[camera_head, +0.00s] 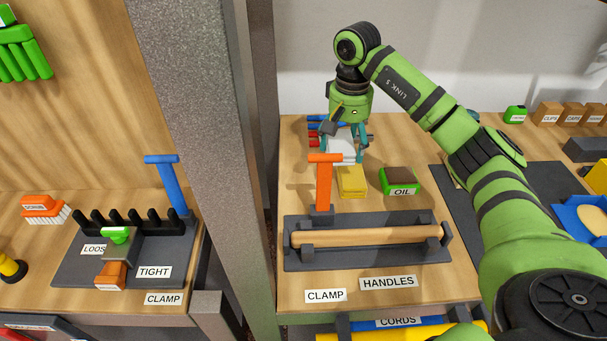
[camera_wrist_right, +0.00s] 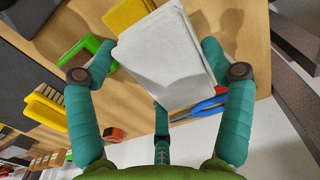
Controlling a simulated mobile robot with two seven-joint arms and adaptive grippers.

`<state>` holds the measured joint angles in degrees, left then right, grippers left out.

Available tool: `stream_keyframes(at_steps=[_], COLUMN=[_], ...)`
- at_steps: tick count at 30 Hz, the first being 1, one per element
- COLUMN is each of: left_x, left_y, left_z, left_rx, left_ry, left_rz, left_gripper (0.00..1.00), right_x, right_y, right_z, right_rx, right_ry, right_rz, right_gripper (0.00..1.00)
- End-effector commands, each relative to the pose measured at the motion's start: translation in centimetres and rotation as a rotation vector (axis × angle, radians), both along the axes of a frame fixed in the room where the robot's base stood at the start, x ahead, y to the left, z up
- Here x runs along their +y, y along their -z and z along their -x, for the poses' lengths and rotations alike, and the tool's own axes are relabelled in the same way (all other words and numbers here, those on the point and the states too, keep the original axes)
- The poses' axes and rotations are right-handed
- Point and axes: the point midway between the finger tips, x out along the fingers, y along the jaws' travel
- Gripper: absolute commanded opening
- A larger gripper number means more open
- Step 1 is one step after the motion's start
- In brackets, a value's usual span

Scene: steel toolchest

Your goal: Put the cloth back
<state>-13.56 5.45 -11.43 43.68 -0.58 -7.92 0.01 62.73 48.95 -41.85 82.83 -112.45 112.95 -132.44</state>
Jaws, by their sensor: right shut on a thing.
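A white folded cloth (camera_head: 342,149) is between the teal fingers of my right gripper (camera_head: 343,136), near the back of the right-hand bench. In the wrist view the cloth (camera_wrist_right: 165,62) fills the space between the fingers, and my right gripper (camera_wrist_right: 161,52) is shut on it. A yellow folded piece (camera_head: 352,181) lies just in front of the cloth on the bench. I cannot tell whether the cloth touches the bench. My left gripper is not in view.
A green tray labelled OIL (camera_head: 400,182) stands right of the yellow piece. An orange upright handle (camera_head: 323,185) and a dark rack with a wooden rod (camera_head: 368,237) stand in front. Red and blue tools (camera_head: 316,125) lie behind left. A grey post (camera_head: 200,100) separates the benches.

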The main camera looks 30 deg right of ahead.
Motion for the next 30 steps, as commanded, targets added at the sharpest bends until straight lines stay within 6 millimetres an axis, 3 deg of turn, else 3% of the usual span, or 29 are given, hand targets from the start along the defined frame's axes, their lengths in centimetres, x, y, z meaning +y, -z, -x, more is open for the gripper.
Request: stream_keyframes(at_steps=[6,12,16,23,30], left_x=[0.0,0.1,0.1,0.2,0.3], left_y=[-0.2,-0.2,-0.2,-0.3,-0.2], left_z=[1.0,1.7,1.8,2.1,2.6], left_rx=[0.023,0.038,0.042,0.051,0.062], left_ry=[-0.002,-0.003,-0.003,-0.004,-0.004], left_rz=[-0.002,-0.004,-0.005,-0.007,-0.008], left_gripper=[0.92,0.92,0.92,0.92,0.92], right_x=[5.1,7.5,7.9,7.9,7.8], right_y=[3.0,4.6,5.4,8.6,8.9], right_z=[-1.4,-2.2,-2.3,-2.2,-2.3], right_rx=[0.003,0.001,0.003,0.003,-0.001], right_ry=[-0.006,-0.001,0.001,0.000,-0.001], right_rz=[-0.004,-0.002,-0.001,-0.001,0.000], right_gripper=[0.55,0.55,0.55,0.55,0.55])
